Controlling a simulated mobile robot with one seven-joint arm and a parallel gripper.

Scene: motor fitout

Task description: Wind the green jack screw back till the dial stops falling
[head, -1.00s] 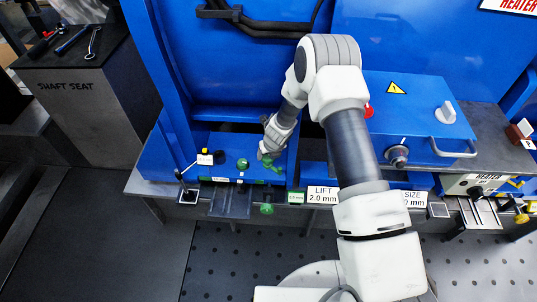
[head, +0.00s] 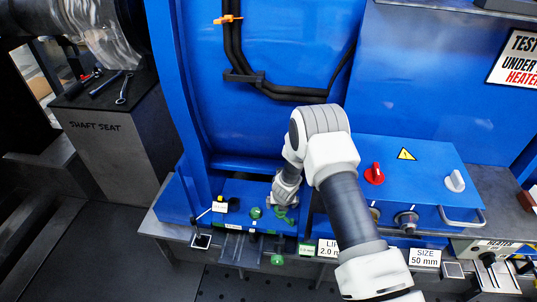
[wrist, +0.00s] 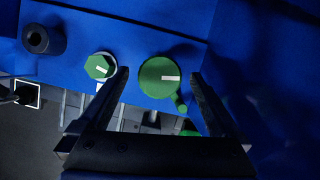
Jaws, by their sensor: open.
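In the wrist view a large round green knob (wrist: 158,75) with a white mark and a small side handle (wrist: 181,103) sits between the fingertips of my gripper (wrist: 160,74). The fingers are open on either side, with gaps to the knob. A smaller green hexagonal head (wrist: 100,67) with a white mark is just outside the left finger. In the head view my gripper (head: 284,203) is over the green parts on the blue ledge; a green knob (head: 256,212) is to its left. I cannot tell which green part is the jack screw. No dial reading is legible.
Another green knob (head: 277,259) hangs at the ledge's front, near the LIFT label (head: 328,248). A blue box (head: 420,180) with a red knob (head: 374,173) stands right of my arm. A black post (wrist: 42,40) rises at the wrist view's left.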

